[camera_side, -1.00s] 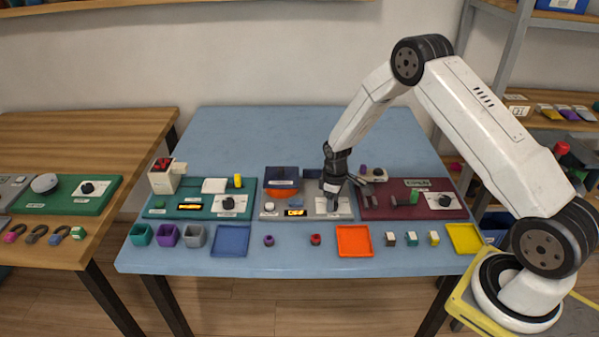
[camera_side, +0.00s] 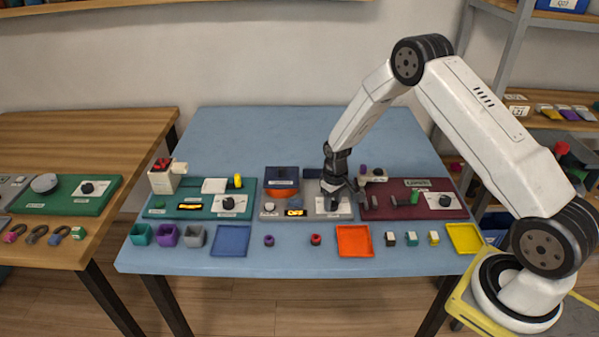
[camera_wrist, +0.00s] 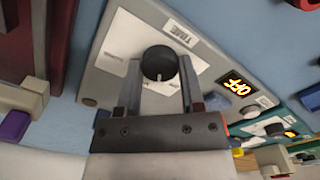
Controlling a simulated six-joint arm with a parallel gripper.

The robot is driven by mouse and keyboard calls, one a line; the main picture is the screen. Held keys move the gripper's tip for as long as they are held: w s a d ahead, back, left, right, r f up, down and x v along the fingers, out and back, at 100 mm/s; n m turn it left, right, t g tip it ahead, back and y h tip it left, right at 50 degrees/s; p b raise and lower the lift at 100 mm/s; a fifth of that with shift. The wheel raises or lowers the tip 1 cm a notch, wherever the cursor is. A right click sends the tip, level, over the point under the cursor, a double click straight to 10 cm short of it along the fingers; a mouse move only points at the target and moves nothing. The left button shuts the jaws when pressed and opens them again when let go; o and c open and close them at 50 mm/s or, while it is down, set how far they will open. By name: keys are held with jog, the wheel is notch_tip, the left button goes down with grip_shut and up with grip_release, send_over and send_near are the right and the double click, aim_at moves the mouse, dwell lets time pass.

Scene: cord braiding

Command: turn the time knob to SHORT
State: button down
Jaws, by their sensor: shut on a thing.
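The time knob (camera_wrist: 158,64) is round and black with a short white pointer mark. In the wrist view it sits on a white dial plate on the grey panel (camera_wrist: 112,62), and its mark points down the picture, towards my gripper's body. A label reading TIME (camera_wrist: 179,32) is beside the dial. The small words around the dial are too blurred to read. My gripper (camera_wrist: 160,72) has one finger on each side of the knob and is shut on it. In the side view my gripper (camera_side: 334,193) is down over the grey panel's right part and hides the knob.
The grey panel has a lit display reading OFF (camera_side: 295,212) and a white round button (camera_side: 269,207). A green panel (camera_side: 158,206) lies to its left and a dark red panel (camera_side: 412,213) close to its right. Trays and small blocks line the table's front edge.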

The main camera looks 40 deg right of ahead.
jog(key=m, duration=0.6)
dwell(0.4)
jog(key=shift+c, duration=1.1)
grip_release()
jog(key=shift+r, duration=0.1)
jog(key=shift+r, duration=3.85)
notch_tip(320, 180, up, 7)
send_over(333, 204)
jog(key=shift+w, duration=0.1)
